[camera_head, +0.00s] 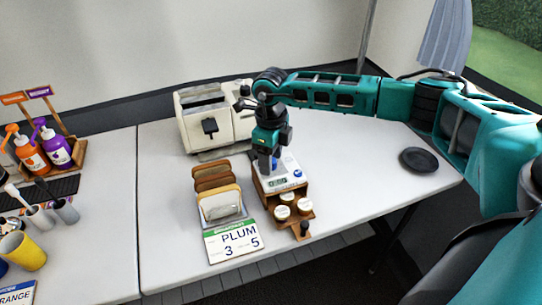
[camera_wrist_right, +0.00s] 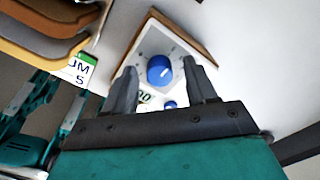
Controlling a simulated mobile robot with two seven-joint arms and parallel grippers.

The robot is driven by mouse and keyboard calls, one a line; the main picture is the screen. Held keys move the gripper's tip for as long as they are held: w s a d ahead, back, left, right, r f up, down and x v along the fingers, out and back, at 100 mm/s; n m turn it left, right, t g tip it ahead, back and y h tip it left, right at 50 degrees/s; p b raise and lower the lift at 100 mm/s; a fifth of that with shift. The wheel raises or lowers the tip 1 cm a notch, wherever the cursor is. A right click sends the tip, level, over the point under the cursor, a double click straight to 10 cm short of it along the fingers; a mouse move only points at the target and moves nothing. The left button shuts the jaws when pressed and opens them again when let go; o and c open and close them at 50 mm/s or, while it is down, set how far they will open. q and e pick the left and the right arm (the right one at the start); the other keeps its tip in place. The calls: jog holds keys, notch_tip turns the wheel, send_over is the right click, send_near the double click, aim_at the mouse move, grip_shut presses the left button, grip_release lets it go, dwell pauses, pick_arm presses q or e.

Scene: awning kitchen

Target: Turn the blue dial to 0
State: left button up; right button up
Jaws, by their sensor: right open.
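The blue dial (camera_wrist_right: 160,70) sits on the white face of a small timer-like device, with tick marks around it. A small blue button (camera_wrist_right: 170,104) and a display (camera_wrist_right: 145,98) lie beside it. In the head view the device (camera_head: 279,182) stands on a wooden stand, and my gripper mostly hides the dial. My right gripper (camera_head: 270,160) points down over the device. In the right wrist view its two open fingers (camera_wrist_right: 163,85) stand on either side of the dial, with gaps visible; contact cannot be told. My left gripper is not in view.
The wooden stand (camera_head: 299,219) holds several white-capped jars. A cream toaster (camera_head: 208,128) stands behind. A black disc (camera_head: 418,160) lies right; the table between is clear.

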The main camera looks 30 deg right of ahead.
notch_tip(320, 180, up, 13)
dwell(0.5)
jog(key=shift+f, duration=0.1)
dwell(0.3)
